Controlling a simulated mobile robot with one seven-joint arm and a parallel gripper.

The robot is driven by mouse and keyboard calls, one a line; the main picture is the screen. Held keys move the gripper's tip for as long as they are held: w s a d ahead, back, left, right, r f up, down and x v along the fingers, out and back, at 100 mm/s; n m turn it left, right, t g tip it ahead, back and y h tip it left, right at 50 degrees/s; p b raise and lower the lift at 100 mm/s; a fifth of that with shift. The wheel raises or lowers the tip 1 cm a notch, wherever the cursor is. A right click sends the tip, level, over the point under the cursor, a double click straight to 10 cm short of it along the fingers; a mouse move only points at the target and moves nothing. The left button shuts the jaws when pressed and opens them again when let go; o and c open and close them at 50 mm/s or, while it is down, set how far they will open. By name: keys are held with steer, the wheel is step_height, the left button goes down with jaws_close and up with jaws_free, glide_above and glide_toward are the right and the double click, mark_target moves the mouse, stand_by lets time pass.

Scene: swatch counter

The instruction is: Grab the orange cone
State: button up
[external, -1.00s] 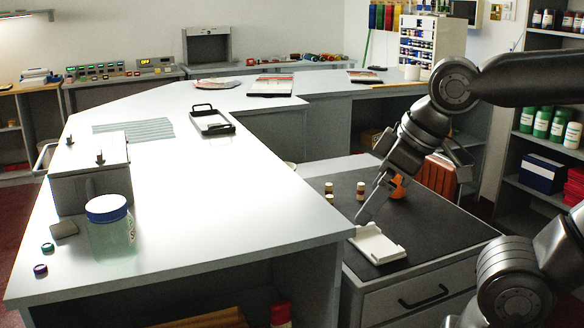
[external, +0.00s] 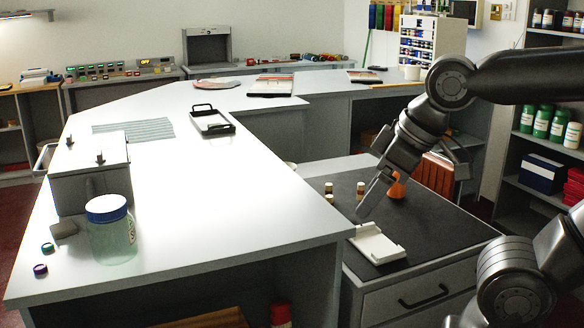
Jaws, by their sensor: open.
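The orange cone (external: 397,188) stands on the dark top of the low drawer cabinet (external: 437,222), just right of my gripper. My gripper (external: 366,202) points down and to the left, with its fingers over the dark top. Its fingers are open and nothing shows between them. In this view the gripper overlaps the cone's left edge, and I cannot tell the gap in depth between them.
Small brown bottles (external: 360,189) stand left of the cone, close to my gripper. A white tray (external: 376,244) lies in front of the fingertips. The large white counter (external: 200,200) rises higher at the left, with a blue-lidded jar (external: 112,232) on it.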

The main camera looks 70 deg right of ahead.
steer(key=w+d+r+g+h, duration=0.1)
steer(key=w+d+r, duration=0.1)
steer(key=w+d, duration=0.5)
steer(key=w+d+r+g+h, duration=0.1)
steer(key=w+d+r, duration=0.1)
steer(key=w+d, duration=0.5)
steer(key=w+d+f+m+g, duration=0.1)
steer(key=w+d+f, duration=0.15)
steer(key=d, duration=0.75)
steer(key=w+d+f, duration=0.2)
steer(key=w+d, duration=0.1)
steer(key=d, duration=0.6)
steer(key=m+y, duration=0.1)
steer(key=m, duration=0.2)
glide_above(397, 192)
steer(key=s+d, duration=0.2)
steer(key=s+a+f+x, duration=0.1)
steer(key=s+x, duration=0.2)
steer(key=x, duration=1.1)
steer(key=shift+t, duration=0.3)
steer(key=x, duration=1.1)
steer(key=shift+a, duration=0.1)
steer(key=shift+s, duration=0.1)
steer(key=shift+c, duration=0.4)
steer(key=c, duration=1)
